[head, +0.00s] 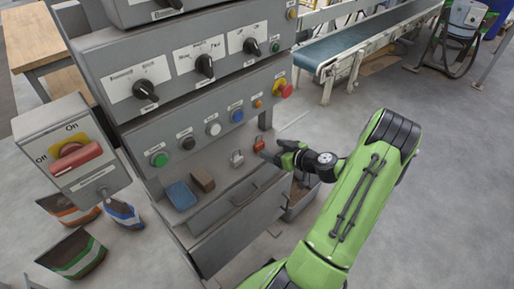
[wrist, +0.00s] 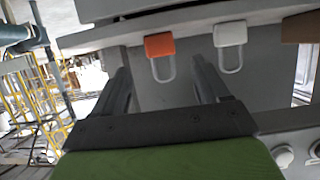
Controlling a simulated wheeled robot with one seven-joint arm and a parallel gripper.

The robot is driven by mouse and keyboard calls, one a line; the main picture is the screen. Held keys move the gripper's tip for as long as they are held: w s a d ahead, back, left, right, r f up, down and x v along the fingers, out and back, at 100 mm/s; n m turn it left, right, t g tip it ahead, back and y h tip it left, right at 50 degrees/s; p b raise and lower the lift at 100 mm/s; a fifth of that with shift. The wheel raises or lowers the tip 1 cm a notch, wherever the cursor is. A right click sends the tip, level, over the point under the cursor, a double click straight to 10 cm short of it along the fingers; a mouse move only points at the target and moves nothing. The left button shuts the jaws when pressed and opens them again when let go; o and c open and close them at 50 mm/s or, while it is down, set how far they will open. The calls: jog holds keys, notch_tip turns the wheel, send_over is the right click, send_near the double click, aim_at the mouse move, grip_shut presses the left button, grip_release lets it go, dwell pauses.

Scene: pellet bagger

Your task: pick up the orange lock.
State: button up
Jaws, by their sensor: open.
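The orange lock (head: 259,143) is at the right end of the small ledge below the row of buttons in the head view; it looks red-orange there. In the wrist view the orange lock (wrist: 160,46) shows its body at the top and its pale metal shackle below. My gripper (head: 268,153) is just in front of it, to the right in the head view. In the wrist view my gripper (wrist: 160,68) is open, with the lock framed between its two dark fingers. Nothing is held. I cannot tell the exact gap to the lock.
A white-grey lock (head: 237,159) sits beside the orange one; in the wrist view the white-grey lock (wrist: 230,34) is close to the right finger. A brown block (head: 203,180) and a blue pad (head: 181,195) lie further left. The button panel (head: 190,120) rises behind the ledge.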

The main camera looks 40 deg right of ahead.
aim_at(260, 144)
jog(key=b+x, duration=0.1)
jog(key=x, duration=0.6)
jog(key=shift+w, duration=0.3)
jog(key=c, duration=1.1)
jog(key=shift+o, duration=0.2)
jog(key=shift+s+r, duration=0.1)
jog(key=shift+r, duration=0.05)
notch_tip(260, 144, up, 7)
jog(key=p, duration=0.3)
jog(key=s, duration=2)
jog(key=shift+d, duration=0.25)
